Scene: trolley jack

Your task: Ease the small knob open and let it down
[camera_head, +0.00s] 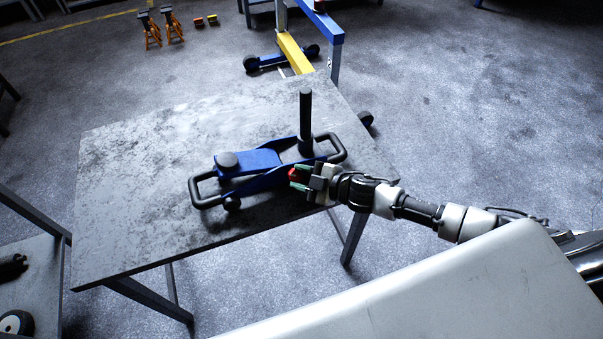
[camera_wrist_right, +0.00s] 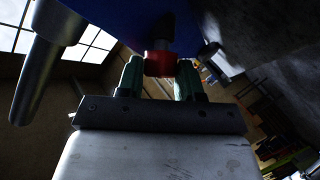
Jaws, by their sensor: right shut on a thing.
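The blue trolley jack (camera_head: 248,160) sits on the metal table, with a round black saddle, black loop handles at both ends and a black upright lever (camera_head: 305,115). A small red knob (camera_head: 293,174) is on the jack's near side. My right gripper (camera_head: 298,177) reaches in from the right and is shut on the knob. In the right wrist view the red knob (camera_wrist_right: 159,62) sits between the two green-padded fingertips (camera_wrist_right: 160,75), below the blue jack body (camera_wrist_right: 125,18). The lever (camera_wrist_right: 38,75) shows at the left there. My left gripper is not in view.
The table (camera_head: 120,190) is otherwise bare, with free room left of the jack. A blue and yellow crane (camera_head: 295,50) stands on the floor behind it. Orange jack stands (camera_head: 150,30) are at the back left. A cart (camera_head: 35,280) with a wheel is at the lower left.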

